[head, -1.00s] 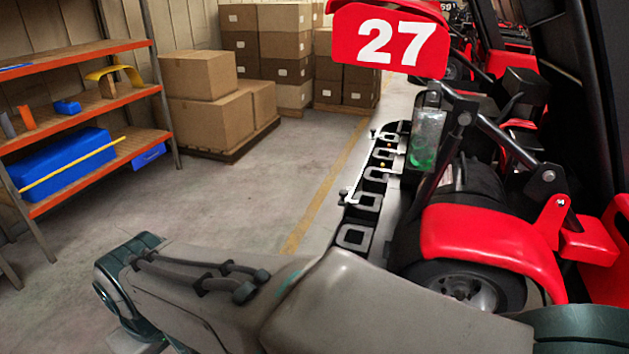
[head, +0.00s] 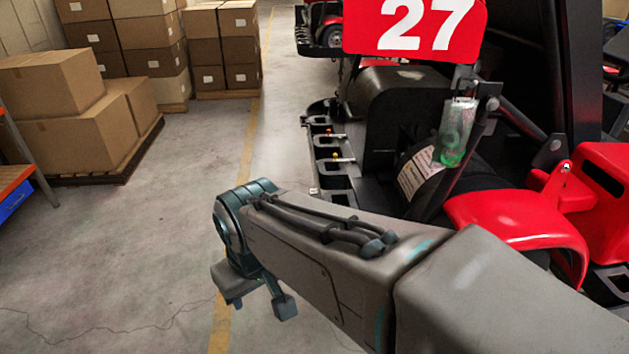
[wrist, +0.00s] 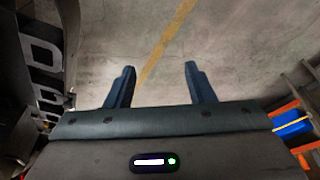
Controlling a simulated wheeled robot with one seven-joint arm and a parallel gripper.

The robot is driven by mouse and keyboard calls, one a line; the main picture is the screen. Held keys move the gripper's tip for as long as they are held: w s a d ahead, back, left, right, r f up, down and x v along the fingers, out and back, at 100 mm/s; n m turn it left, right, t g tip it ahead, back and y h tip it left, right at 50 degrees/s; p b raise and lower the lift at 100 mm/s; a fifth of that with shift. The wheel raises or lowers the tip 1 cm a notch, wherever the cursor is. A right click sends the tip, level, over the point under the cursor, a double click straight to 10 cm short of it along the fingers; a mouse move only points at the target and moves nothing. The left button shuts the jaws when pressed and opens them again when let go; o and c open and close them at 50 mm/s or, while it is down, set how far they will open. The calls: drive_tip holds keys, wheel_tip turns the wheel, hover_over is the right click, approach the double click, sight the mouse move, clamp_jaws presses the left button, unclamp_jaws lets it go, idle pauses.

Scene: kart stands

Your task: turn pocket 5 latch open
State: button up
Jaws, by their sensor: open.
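A black rail with several square pockets (head: 328,178) runs along the kart's side in the head view. Small yellow-orange spots and pale pieces show at some pockets. I cannot read pocket numbers or tell which one is pocket 5, nor make out its latch. My gripper (head: 258,297) hangs low at the end of my arm, left of the rail and apart from it. In the wrist view my gripper (wrist: 160,69) has its two blue fingers spread, with only floor between them. Dark pocket frames (wrist: 41,62) show at the left edge there. My arm may hide the rail's near end.
The kart's red number 27 plate (head: 412,25) and red fender (head: 525,225) are at the right. A clear bottle with green contents (head: 457,132) hangs by the rail. Boxes (head: 75,115) stand on a pallet at left. Open floor lies between them.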

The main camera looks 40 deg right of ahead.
drive_tip(key=w+d+f+n+g+h+b, duration=0.2)
drive_tip(key=w+d+f+n+h+b, duration=0.4)
drive_tip(key=w, duration=0.4)
drive_tip(key=w+d+f+n+g+h+b, duration=0.2)
drive_tip(key=w+d+f+n+h+b, duration=0.35)
drive_tip(key=w+d, duration=0.35)
drive_tip(key=w+d+f+n+g+h+b, duration=0.2)
drive_tip(key=w+d+f+n+h+b, duration=0.35)
drive_tip(key=w, duration=0.55)
drive_tip(key=shift+m+h, duration=0.4)
drive_tip(key=shift+m, duration=0.1)
drive_tip(key=d, duration=0.4)
drive_tip(key=s+d, duration=0.1)
drive_tip(key=d, duration=0.4)
drive_tip(key=s+d, duration=0.1)
drive_tip(key=d, duration=0.3)
drive_tip(key=shift+d+r, duration=0.1)
drive_tip(key=shift+d, duration=0.1)
drive_tip(key=c, duration=0.9)
